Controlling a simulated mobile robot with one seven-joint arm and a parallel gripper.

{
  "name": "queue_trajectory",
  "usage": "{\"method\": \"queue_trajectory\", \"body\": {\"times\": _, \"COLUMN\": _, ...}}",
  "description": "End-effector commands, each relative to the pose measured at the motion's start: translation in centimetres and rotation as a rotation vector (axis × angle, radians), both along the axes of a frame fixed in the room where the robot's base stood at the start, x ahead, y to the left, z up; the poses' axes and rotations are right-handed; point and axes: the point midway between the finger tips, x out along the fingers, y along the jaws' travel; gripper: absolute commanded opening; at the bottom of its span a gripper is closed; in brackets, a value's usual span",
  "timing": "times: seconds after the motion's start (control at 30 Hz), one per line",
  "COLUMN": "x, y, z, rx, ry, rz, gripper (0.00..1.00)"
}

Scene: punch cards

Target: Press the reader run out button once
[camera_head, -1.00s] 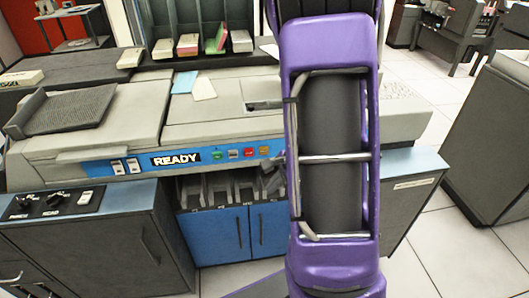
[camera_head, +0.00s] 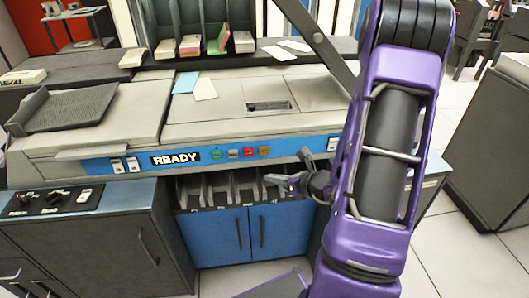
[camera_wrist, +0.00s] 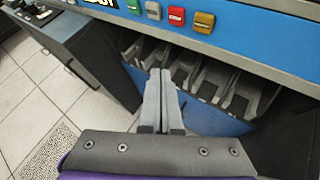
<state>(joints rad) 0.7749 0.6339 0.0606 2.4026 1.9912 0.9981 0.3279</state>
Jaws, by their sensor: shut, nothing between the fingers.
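A blue control strip (camera_head: 290,148) runs along the front of the beige card machine, with a lit READY sign (camera_head: 176,158). Right of the sign sit a green button (camera_head: 216,154), a grey button (camera_head: 233,153), a red button (camera_head: 248,152) and a yellow button (camera_head: 264,151). In the wrist view, the grey button (camera_wrist: 153,10), red button (camera_wrist: 176,16) and yellow button (camera_wrist: 204,22) line the top. Their labels are too small to read. My gripper (camera_head: 274,180) is shut and empty, below and in front of the strip, apart from the buttons. It also shows in the wrist view (camera_wrist: 160,75).
Grey card stackers (camera_head: 220,188) sit under the strip, above blue cabinet doors (camera_head: 235,235). White switches (camera_head: 125,165) are at the strip's left and another switch (camera_head: 333,144) at its right. A low cabinet with knobs (camera_head: 50,200) stands at the left.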

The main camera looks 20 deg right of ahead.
Motion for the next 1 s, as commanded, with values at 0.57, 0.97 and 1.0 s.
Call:
{"method": "queue_trajectory", "body": {"times": 0.57, "x": 4.8, "y": -1.4, "z": 0.1, "rx": -0.004, "ry": 0.0, "rz": 0.004, "gripper": 0.0}}
{"method": "queue_trajectory", "body": {"times": 0.97, "x": 8.3, "y": -2.4, "z": 0.0, "rx": -0.004, "ry": -0.001, "rz": 0.003, "gripper": 0.0}}
{"method": "queue_trajectory", "body": {"times": 1.0, "x": 8.4, "y": -2.4, "z": 0.0, "rx": -0.003, "ry": 0.0, "rz": 0.003, "gripper": 0.0}}
